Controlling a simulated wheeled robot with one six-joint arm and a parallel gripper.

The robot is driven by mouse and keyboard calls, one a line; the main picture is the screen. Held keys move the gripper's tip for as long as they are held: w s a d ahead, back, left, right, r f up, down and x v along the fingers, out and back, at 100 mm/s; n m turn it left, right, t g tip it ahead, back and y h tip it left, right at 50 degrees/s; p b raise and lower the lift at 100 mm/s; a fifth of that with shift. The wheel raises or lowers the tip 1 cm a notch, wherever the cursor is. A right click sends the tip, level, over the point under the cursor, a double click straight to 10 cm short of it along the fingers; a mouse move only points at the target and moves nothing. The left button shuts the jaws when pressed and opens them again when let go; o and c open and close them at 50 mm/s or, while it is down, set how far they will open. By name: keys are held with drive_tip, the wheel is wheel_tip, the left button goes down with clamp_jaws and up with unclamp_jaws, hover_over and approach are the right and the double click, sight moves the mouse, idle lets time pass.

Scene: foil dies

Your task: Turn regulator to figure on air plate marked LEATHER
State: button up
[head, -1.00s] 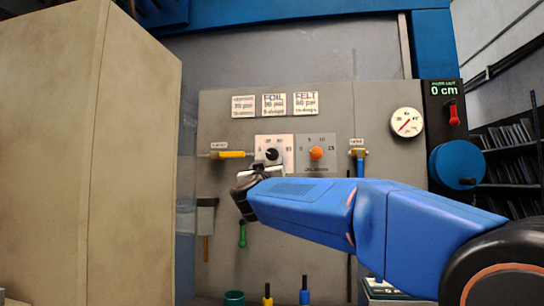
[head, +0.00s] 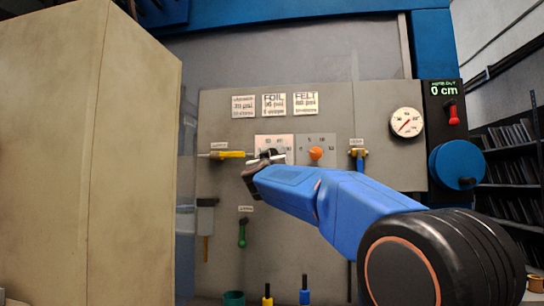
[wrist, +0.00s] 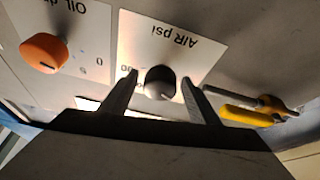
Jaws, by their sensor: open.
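The air regulator is a dark round knob (wrist: 160,82) on a pale plate lettered AIR psi (wrist: 185,45), upside down in the wrist view. My gripper (wrist: 160,78) is open, with one finger on each side of the knob; I cannot tell whether either touches it. In the head view my gripper (head: 270,157) covers the knob and the lower part of the air regulator plate (head: 274,140). Three small plates hang above: the left one (head: 243,106) is too blurred to read surely, then FOIL (head: 275,104) and FELT (head: 305,103).
An orange oil knob (head: 316,153) sits just right of the air plate. A yellow-handled valve (head: 231,154) is at the left, another valve (head: 358,155) at the right. A round gauge (head: 406,122) is at the upper right. A tall beige cabinet (head: 130,160) stands at the left.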

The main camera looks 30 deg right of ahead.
drive_tip(key=shift+c, duration=0.6)
drive_tip(key=c, duration=0.9)
drive_tip(key=shift+m, duration=0.6)
drive_tip(key=m+g+h, duration=0.1)
drive_tip(key=m, duration=0.1)
drive_tip(key=m+g+h, duration=0.1)
drive_tip(key=m, duration=0.2)
drive_tip(key=shift+m+h, duration=0.3)
drive_tip(key=shift+m+g+h, duration=0.3)
drive_tip(key=shift+m+g, duration=0.4)
drive_tip(key=shift+m, duration=0.7)
drive_tip(key=shift+m+g+h, duration=0.3)
drive_tip(key=shift+m+g, duration=0.4)
drive_tip(key=shift+m, duration=1)
